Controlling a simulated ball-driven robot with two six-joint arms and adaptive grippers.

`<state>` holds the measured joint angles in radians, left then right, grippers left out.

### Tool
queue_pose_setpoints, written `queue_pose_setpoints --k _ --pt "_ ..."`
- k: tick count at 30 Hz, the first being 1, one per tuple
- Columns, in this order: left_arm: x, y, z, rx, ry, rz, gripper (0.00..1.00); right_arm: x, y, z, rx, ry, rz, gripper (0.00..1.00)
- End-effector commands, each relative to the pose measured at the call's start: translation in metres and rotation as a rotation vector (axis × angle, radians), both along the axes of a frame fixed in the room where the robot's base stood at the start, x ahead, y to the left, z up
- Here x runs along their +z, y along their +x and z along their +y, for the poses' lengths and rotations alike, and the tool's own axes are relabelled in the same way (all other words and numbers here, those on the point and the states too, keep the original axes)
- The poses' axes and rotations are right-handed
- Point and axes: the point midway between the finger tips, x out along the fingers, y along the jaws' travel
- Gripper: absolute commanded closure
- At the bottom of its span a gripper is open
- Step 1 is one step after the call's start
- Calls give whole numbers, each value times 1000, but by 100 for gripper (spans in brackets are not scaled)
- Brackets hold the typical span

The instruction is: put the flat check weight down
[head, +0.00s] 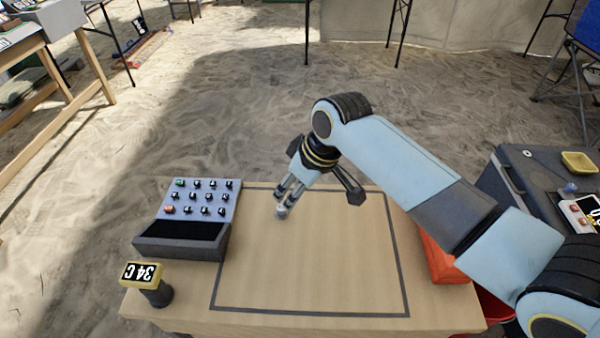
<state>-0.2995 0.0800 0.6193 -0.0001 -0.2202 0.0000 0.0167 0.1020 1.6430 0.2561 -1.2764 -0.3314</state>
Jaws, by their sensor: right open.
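My right gripper (285,203) reaches down over the left upper part of the dark outlined square on the wooden table (310,260). Its fingers are open. A small pale grey piece (281,212) shows at the fingertips, low over or on the table top. It may be the flat check weight, but it is too small and too covered by the fingers to tell. I cannot tell whether the fingers touch it. My left gripper is not in view.
A button panel (200,200) with a dark open bin (180,250) stands at the table's left. In front is a yellow display reading "34 C" (142,274). An orange container (440,262) is at the right, beside a dark case (540,185). The outlined square is otherwise clear.

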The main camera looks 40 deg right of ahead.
Motion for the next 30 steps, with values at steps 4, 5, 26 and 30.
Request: queue_pose_setpoints --k 4,5,26,30 --pt "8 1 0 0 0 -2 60 26 -9 -4 1 0 -1 57" --pt "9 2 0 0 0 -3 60 29 -11 -5 0 0 0 57" --pt "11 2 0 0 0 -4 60 38 -15 -6 0 1 1 57" --pt "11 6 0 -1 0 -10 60 38 -15 -6 0 1 1 57"
